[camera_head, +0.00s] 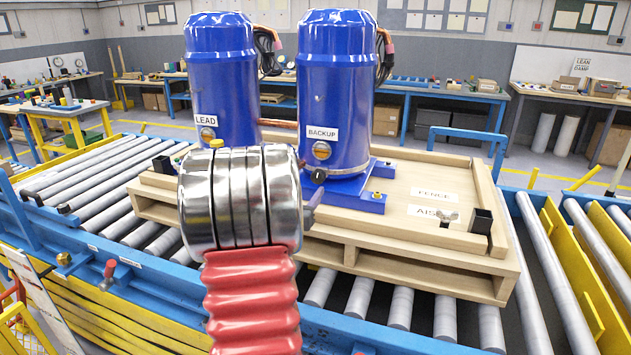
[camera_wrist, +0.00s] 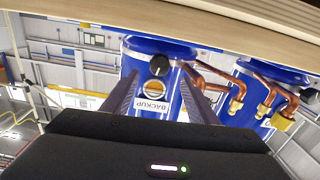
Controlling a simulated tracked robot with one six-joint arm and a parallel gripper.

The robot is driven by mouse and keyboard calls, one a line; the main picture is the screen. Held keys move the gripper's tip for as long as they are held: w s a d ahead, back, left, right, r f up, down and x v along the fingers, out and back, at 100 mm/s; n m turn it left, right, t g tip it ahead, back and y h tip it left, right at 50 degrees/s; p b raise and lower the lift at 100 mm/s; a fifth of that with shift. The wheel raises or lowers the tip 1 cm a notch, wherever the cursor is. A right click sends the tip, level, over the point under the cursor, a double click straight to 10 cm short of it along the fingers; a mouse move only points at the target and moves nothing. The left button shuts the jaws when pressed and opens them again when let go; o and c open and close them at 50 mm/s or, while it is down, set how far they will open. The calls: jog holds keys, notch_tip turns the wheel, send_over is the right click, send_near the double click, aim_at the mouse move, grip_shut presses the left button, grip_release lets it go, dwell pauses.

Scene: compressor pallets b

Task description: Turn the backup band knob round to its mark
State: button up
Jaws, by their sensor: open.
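The blue BACKUP compressor (camera_head: 338,90) stands upright on the pallet (camera_head: 420,185), with a white label and a round brass-rimmed sight glass. Low on its front is the black band knob (camera_head: 319,176). The wrist view shows the compressor upside down, with the black knob (camera_wrist: 159,65) bearing a short white line. My gripper (camera_wrist: 160,76) is open, its two dark fingers pointing towards the compressor on either side of the knob and label in the picture. The knob appears apart from the fingers. In the head view my silver wrist hides most of my gripper. The mark for the knob is not clear.
The blue LEAD compressor (camera_head: 222,80) stands to the left, joined by copper pipe (camera_head: 279,123). A roller conveyor (camera_head: 400,305) lies under the pallet. The wooden pallet edge (camera_wrist: 220,15) crosses the top of the wrist view.

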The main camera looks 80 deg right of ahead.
aim_at(317, 178)
jog(key=d, duration=0.6)
jog(key=s+d, duration=0.1)
jog(key=d, duration=0.1)
jog(key=shift+d, duration=0.4)
jog(key=c, duration=1.1)
